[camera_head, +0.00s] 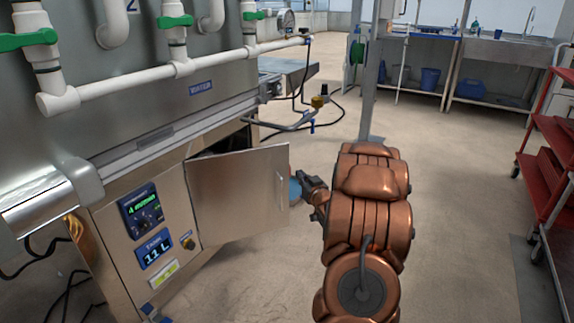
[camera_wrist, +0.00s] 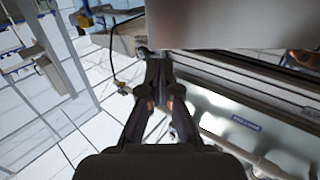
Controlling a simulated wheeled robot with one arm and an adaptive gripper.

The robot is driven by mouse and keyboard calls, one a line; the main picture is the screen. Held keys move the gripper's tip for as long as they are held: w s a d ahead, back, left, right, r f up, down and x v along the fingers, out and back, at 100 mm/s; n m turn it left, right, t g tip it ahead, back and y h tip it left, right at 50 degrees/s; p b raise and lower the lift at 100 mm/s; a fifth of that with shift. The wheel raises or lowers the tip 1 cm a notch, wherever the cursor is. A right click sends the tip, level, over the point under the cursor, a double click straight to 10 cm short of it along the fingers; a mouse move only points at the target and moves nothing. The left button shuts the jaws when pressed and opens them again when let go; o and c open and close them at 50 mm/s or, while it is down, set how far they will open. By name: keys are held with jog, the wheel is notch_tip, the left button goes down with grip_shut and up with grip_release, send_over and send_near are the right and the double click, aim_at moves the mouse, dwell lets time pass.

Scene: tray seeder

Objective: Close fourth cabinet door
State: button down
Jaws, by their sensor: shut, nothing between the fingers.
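The metal cabinet door (camera_head: 235,195) stands open, swung out from the front of the steel machine. Its handle (camera_head: 280,190) is a thin vertical bar near the free edge. My gripper (camera_head: 301,184) is just right of that free edge, partly hidden, and I cannot tell whether it touches the door. In the wrist view, the dark fingers of my gripper (camera_wrist: 158,62) are together with nothing between them. A plain grey panel, apparently the door (camera_wrist: 215,22), fills the upper right there. The dark cabinet opening (camera_head: 232,142) shows above the door's top edge.
A control panel with displays (camera_head: 146,212) is left of the door. The floor around my arm is clear.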

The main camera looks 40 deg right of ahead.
aim_at(284, 154)
jog(key=b+x, duration=0.2)
jog(key=x, duration=0.4)
jog(key=b+x, duration=0.3)
jog(key=x, duration=0.4)
jog(key=shift+d+r, duration=0.1)
jog(key=shift+d, duration=0.15)
jog(key=shift+w+d+r, duration=0.1)
jog(key=shift+w+d, duration=0.1)
jog(key=shift+w, duration=0.1)
jog(key=shift+w+r, duration=0.1)
